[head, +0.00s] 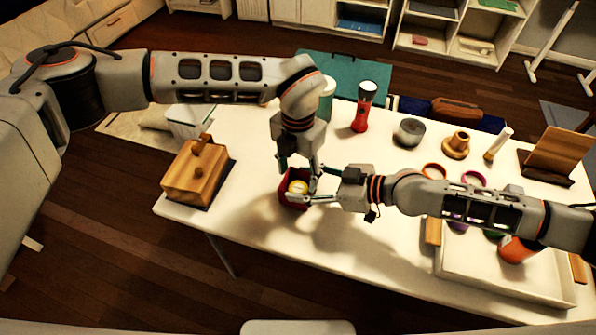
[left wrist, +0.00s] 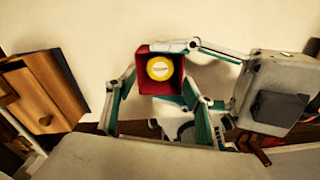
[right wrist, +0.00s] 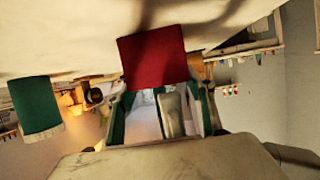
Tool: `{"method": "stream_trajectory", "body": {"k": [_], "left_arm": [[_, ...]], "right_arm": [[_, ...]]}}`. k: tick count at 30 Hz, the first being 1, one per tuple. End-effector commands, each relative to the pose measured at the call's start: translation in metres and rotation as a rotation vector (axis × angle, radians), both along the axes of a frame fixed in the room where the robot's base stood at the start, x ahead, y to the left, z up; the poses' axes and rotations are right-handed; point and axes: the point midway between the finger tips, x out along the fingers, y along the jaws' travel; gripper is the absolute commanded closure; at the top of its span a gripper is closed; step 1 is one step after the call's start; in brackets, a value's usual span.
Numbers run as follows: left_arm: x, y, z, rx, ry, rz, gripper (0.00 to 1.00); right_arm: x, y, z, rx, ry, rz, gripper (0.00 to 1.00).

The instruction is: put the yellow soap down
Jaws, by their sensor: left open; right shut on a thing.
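The yellow soap (head: 297,187) is round and sits inside a small red box (head: 293,203) near the table's front left. In the left wrist view the soap (left wrist: 159,68) lies within the red walls of the box (left wrist: 145,84). My left gripper (head: 299,174) is open and points down over the box, its fingers apart on either side, not holding the soap. My right gripper (head: 306,193) reaches in from the right and is shut on the red box, which fills the space before its fingers in the right wrist view (right wrist: 153,62). I cannot tell whether the box touches the table.
A wooden box with a knob (head: 198,172) stands left on the white table (head: 340,275). A red flashlight (head: 363,108), a grey tin (head: 408,132) and a wooden holder (head: 457,145) stand at the back. A white tray (head: 480,282) lies right. The front middle is clear.

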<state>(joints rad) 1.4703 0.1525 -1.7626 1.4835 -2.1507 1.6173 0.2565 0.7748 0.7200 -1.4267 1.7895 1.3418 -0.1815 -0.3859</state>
Motion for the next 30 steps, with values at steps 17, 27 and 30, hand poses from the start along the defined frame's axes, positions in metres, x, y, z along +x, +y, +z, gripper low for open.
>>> {"method": "stream_trajectory", "body": {"k": [17, 27, 30], "left_arm": [[0.001, 0.0, 0.092, 0.0, -0.004, 0.0, 0.47], [0.0, 0.0, 0.13, -0.001, -0.001, 0.0, 0.47], [0.0, 0.0, 0.132, 0.0, 0.0, 0.0, 0.47]], "right_arm": [[0.0, 0.0, 0.0, 0.0, 0.0, 0.0, 0.67], [0.0, 0.0, 0.0, 0.001, 0.0, 0.0, 0.67], [0.0, 0.0, 0.0, 0.001, 0.0, 0.0, 0.67]]}}
